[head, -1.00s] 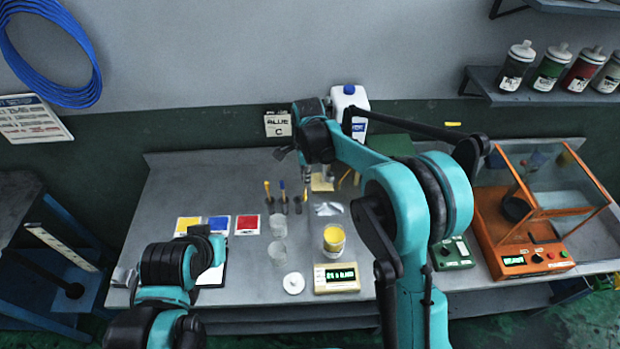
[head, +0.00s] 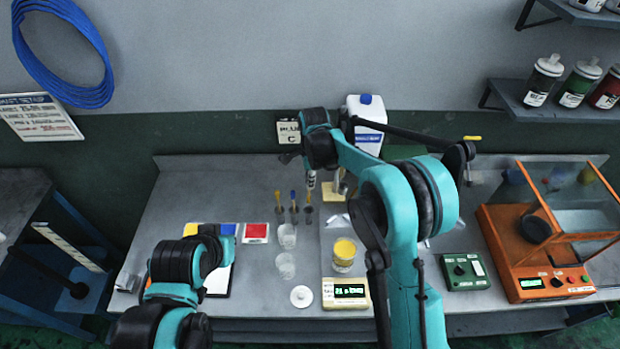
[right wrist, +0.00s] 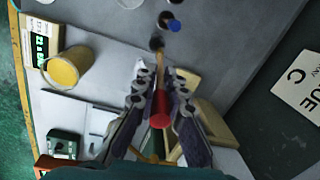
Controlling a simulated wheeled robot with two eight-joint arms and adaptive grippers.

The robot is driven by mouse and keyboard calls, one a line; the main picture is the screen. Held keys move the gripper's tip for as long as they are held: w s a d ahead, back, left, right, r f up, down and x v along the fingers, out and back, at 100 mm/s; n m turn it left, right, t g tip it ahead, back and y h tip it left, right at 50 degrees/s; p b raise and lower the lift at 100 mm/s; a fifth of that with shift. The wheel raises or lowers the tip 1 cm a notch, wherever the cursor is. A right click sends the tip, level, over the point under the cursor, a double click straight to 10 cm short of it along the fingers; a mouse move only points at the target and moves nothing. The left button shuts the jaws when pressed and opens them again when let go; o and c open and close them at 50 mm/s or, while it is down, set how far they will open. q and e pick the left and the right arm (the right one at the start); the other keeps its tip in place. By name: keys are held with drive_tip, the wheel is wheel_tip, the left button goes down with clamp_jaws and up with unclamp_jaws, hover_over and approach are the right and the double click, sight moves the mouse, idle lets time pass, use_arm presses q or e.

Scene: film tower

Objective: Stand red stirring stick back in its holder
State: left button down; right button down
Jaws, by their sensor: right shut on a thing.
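The red stirring stick (right wrist: 160,104) is between the fingers of my right gripper (right wrist: 159,103), which is shut on it near its red end. Its pale shaft points toward a dark round holder (right wrist: 157,43); I cannot tell whether the tip is inside. In the head view my right gripper (head: 311,180) is just above that holder (head: 308,214), the rightmost of three in a row.
Two clear cups (head: 286,266) stand in front of the holders. A yellowish block (right wrist: 211,122) lies near the right gripper. A white jug (head: 366,126) is behind, and an orange glass-sided machine (head: 540,284) is at right.

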wheel_tip(320, 180, down, 2)
drive_tip(key=shift+s+b, duration=0.1)
drive_tip(key=shift+b, duration=0.4)
drive_tip(key=shift+f+b, duration=0.3)
drive_tip(key=shift+f, duration=0.35)
wheel_tip(320, 180, down, 7)
drive_tip(key=b, duration=0.5)
drive_tip(key=shift+r, duration=0.2)
drive_tip(key=c, duration=1.5)
unclamp_jaws()
wheel_tip(320, 180, up, 12)
drive_tip(key=shift+s+d, duration=0.25)
drive_tip(key=shift+s, duration=0.15)
